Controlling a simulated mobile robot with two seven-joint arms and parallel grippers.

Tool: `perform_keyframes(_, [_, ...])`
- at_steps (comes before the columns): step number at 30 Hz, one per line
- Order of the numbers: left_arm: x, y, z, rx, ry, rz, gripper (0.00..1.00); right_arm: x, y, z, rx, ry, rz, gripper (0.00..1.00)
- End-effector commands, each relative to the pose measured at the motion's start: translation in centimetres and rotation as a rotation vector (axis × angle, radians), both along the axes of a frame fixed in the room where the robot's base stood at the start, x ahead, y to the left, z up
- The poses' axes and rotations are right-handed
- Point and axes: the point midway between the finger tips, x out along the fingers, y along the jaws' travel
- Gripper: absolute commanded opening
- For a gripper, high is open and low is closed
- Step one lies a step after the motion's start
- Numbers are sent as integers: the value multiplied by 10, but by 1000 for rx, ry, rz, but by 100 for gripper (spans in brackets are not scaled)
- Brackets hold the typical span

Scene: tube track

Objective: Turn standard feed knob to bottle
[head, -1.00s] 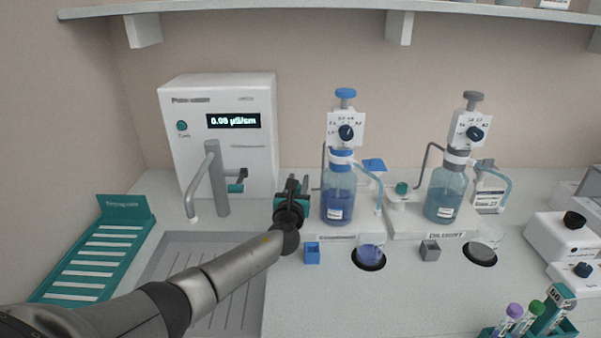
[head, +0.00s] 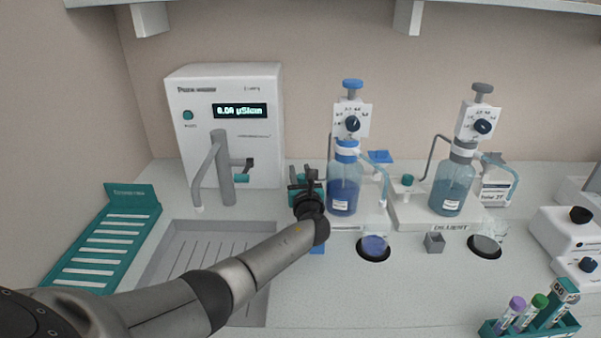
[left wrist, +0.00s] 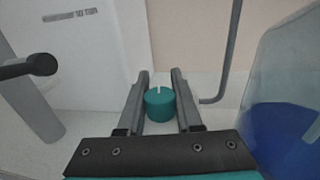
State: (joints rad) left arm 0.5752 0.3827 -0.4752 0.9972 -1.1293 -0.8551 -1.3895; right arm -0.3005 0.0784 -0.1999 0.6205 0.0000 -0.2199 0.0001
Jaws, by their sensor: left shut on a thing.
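My left gripper (head: 306,186) is beside the left of the blue standard bottle (head: 343,190). In the left wrist view its two fingers (left wrist: 160,85) are shut on a round teal knob (left wrist: 160,105), one on each side. A pale pointer line on the knob's top points roughly up in that picture. In the head view the knob is mostly hidden by the gripper. The bottle also shows blurred at the right of the left wrist view (left wrist: 290,120). My right gripper is not in view.
A white meter (head: 225,150) with a tap stands at the left, by a sink (head: 200,260). The diluent bottle (head: 450,190) with its own teal knob (head: 406,181) stands to the right. A cup (head: 375,246) sits in front of the standard bottle.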

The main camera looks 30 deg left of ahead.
Motion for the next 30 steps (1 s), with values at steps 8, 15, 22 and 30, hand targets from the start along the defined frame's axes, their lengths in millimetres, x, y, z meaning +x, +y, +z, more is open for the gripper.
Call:
perform_keyframes(8, [0,0,1,1,-2,0,57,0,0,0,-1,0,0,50])
perform_keyframes(15, [0,0,1,0,-1,-1,64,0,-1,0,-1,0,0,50])
perform_keyframes(22, [-7,-6,0,-1,1,-3,64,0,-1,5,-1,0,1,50])
perform_keyframes(30, [-39,-33,1,-3,2,-4,64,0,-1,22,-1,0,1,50])
